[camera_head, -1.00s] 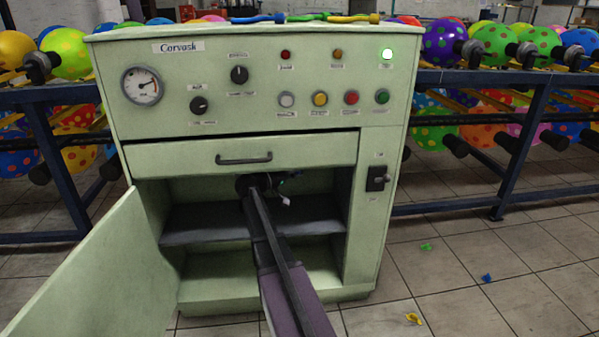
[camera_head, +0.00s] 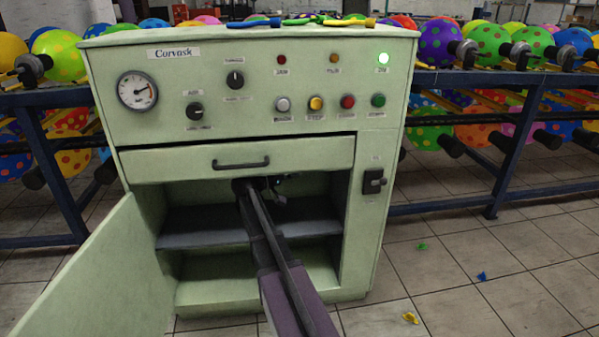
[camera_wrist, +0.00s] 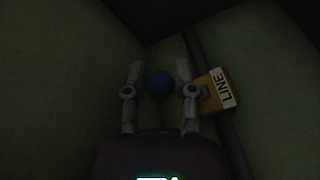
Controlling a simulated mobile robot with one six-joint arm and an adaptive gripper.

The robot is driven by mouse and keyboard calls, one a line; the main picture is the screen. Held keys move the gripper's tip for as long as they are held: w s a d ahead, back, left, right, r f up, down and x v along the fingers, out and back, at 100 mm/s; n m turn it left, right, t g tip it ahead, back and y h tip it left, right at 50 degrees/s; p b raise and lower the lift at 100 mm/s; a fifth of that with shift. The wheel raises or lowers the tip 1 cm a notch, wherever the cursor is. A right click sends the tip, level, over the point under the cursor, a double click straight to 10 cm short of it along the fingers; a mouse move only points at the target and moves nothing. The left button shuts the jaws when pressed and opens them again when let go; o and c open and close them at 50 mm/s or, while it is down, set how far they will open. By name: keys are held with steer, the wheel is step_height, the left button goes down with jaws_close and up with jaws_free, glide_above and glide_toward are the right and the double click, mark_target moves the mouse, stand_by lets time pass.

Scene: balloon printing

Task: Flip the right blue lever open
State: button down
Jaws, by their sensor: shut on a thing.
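In the wrist view, a round blue piece (camera_wrist: 160,84), seemingly the end of the blue lever, sits between the two fingers of my gripper (camera_wrist: 160,70). The fingers are shut on it, one at each side. The rest of the lever is hidden or too dark to make out, so its angle cannot be told. In the head view my gripper (camera_head: 277,184) is inside the open lower compartment of the green cabinet (camera_head: 215,150), just under the drawer. My arm hides much of the area there, and no blue lever shows in that view.
The cabinet door (camera_head: 95,270) stands open at left. A shelf (camera_head: 195,235) crosses the compartment below my gripper. The drawer (camera_head: 300,155) is close above.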

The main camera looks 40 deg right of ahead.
steer(key=shift+d, duration=0.15)
steer(key=shift+c, duration=2)
jaws_free()
steer(key=shift+f, duration=0.1)
